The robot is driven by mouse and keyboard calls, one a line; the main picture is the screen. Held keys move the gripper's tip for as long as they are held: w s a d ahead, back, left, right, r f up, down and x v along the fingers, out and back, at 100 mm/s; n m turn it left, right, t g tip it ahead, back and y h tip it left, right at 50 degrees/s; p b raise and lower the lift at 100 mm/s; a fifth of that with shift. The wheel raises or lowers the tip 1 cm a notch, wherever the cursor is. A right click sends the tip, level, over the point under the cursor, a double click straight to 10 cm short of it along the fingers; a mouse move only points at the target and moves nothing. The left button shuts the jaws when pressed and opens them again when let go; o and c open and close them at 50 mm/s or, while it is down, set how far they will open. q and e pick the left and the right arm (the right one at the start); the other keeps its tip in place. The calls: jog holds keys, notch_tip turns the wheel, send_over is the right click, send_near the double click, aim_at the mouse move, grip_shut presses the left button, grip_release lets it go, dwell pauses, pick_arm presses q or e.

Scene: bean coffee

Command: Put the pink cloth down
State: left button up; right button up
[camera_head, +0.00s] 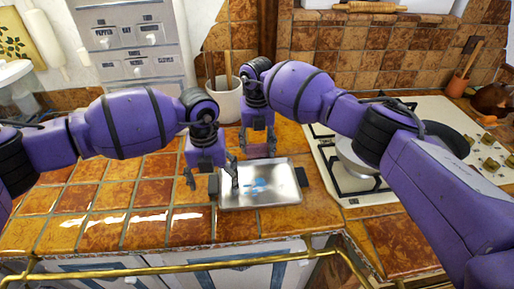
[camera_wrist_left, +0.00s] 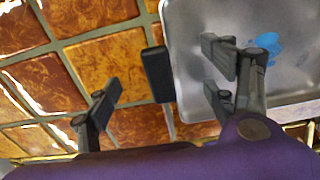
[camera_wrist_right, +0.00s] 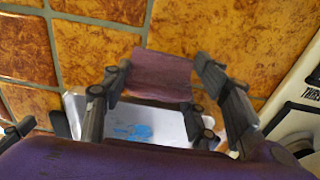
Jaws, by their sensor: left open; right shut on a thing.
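The pink cloth (camera_wrist_right: 162,75) is a dull pink folded piece between the fingers of my right gripper (camera_wrist_right: 160,82) in the right wrist view. My right gripper (camera_head: 258,150) is shut on it above the tiled counter, just behind the tray. The cloth is hard to make out in the head view. My left gripper (camera_head: 212,182) is open and empty at the tray's left end. In the left wrist view, the tray's black left handle (camera_wrist_left: 157,73) shows between the open fingers of my left gripper (camera_wrist_left: 163,78); I cannot tell whether they touch.
A metal tray (camera_head: 258,202) with blue patches (camera_head: 258,185) lies near the counter's front edge. A white stove (camera_head: 345,185) with a pan is to the right. A white crock (camera_head: 226,105) stands behind. The orange tiles (camera_head: 105,200) at left are clear.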

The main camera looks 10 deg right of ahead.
notch_tip(320, 180, up, 9)
jog(key=shift+f, duration=0.1)
jog(key=shift+r, duration=0.3)
jog(key=shift+d, duration=0.1)
send_over(276, 152)
notch_tip(276, 152, down, 5)
jog(key=shift+r, duration=0.1)
jog(key=shift+f, duration=2.45)
jog(key=shift+s+f, duration=0.1)
jog(key=shift+f, duration=0.05)
jog(key=o, duration=1.1)
jog(key=shift+c, duration=0.2)
